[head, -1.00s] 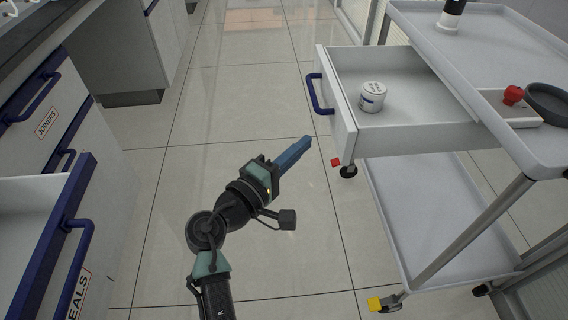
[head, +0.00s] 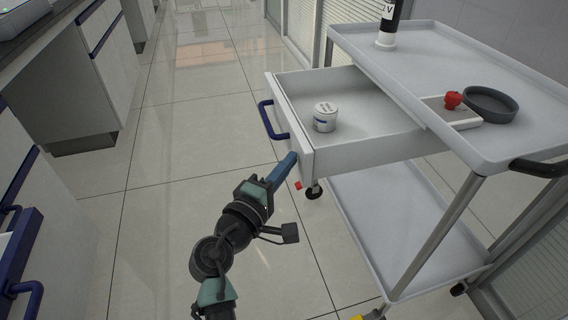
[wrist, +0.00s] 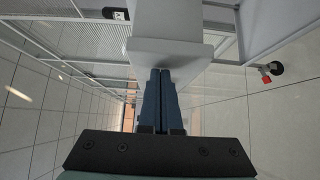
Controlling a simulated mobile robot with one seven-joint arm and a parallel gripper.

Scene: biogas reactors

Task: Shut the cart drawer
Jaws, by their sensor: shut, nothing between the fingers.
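The cart (head: 440,65) stands at the right in the head view. Its drawer (head: 345,110) is pulled out to the left, with a blue handle (head: 268,120) on its front panel. A small white tub (head: 325,117) stands in the drawer. My gripper (head: 291,157) has its blue fingers shut and empty. The fingertips are at the lower near end of the drawer front. In the wrist view the shut fingers (wrist: 161,75) point at the edge of the white drawer front (wrist: 165,52); I cannot tell whether they touch it.
A lower shelf (head: 400,225) lies below the drawer. Lab cabinets (head: 75,90) with blue handles line the left. The tiled floor (head: 190,130) between is clear.

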